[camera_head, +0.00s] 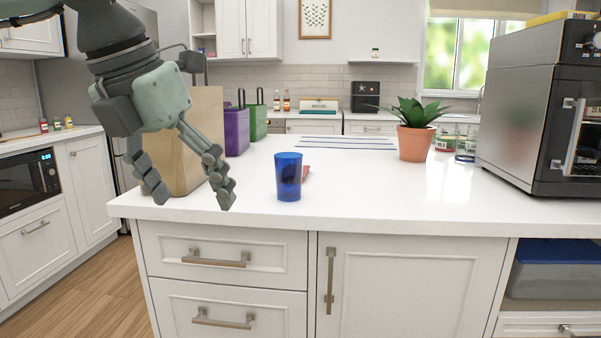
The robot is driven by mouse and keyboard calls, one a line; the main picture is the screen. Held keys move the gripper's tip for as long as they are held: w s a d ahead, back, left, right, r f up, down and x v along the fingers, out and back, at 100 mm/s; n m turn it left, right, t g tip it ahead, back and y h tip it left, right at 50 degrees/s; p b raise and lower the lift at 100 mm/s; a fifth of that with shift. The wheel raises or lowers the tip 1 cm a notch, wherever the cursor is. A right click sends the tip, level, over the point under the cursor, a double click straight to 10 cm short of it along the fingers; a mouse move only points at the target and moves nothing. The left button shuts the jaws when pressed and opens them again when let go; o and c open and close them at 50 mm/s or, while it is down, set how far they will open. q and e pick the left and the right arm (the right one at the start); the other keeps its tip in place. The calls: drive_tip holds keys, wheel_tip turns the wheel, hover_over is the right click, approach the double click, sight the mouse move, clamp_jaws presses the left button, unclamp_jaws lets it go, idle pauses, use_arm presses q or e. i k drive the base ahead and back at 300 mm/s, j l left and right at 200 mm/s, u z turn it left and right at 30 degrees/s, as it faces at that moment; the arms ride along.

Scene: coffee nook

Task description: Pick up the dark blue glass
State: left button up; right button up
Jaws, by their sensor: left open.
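The dark blue glass (288,178) stands upright near the front edge of the white countertop (345,205). My left gripper (190,199) hangs to the left of the glass with its fingers pointing down. Its two fingers are spread apart with nothing held between them, and they are clear of the glass. My right gripper is not in this view.
A brown paper bag (198,130) stands behind my left gripper, with purple (237,130) and green (257,122) bags beyond. A small red item (306,172) lies partly hidden behind the glass. A potted plant (415,143) and a steel oven (530,110) stand right.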

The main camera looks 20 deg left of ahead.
sight(288, 167)
drive_tip(key=i, duration=1)
